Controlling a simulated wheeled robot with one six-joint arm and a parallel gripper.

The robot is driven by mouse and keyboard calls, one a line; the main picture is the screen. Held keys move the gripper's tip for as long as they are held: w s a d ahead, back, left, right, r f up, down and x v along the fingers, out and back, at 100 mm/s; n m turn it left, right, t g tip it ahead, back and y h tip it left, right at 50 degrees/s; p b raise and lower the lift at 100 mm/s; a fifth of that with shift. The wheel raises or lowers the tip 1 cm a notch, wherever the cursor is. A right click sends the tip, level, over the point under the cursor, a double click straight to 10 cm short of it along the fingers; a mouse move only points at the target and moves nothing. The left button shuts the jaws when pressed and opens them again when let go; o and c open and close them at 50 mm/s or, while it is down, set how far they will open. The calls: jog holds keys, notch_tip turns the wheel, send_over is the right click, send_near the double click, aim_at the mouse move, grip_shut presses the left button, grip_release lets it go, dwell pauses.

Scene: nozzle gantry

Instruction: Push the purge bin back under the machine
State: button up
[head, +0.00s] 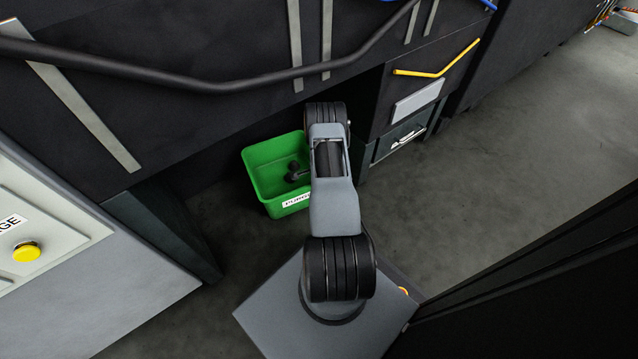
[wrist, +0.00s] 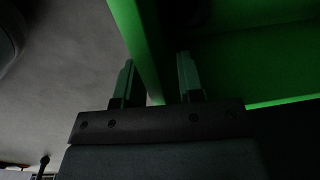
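The purge bin (head: 262,165) is an open green box with a white label on its near side. It stands on the floor at the opening under the dark machine, and a dark lump (head: 296,171) lies inside. My arm covers its right part and hides the gripper in the head view. In the wrist view, my gripper (wrist: 157,80) has its two fingers apart. The bin's green wall (wrist: 138,42) runs between them, with a gap visible to the left finger. I cannot tell whether the right finger touches it.
A dark machine leg (head: 180,235) stands left of the bin, beside a grey panel with a yellow button (head: 27,252). A drawer unit (head: 400,135) stands to the right. A black hose (head: 215,87) crosses the machine front above. Grey floor is clear at right.

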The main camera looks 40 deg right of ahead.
notch_tip(320, 180, up, 13)
jog(key=p, duration=0.4)
jog(key=shift+s+f, duration=0.15)
jog(key=shift+s, duration=0.2)
jog(key=shift+a, duration=0.15)
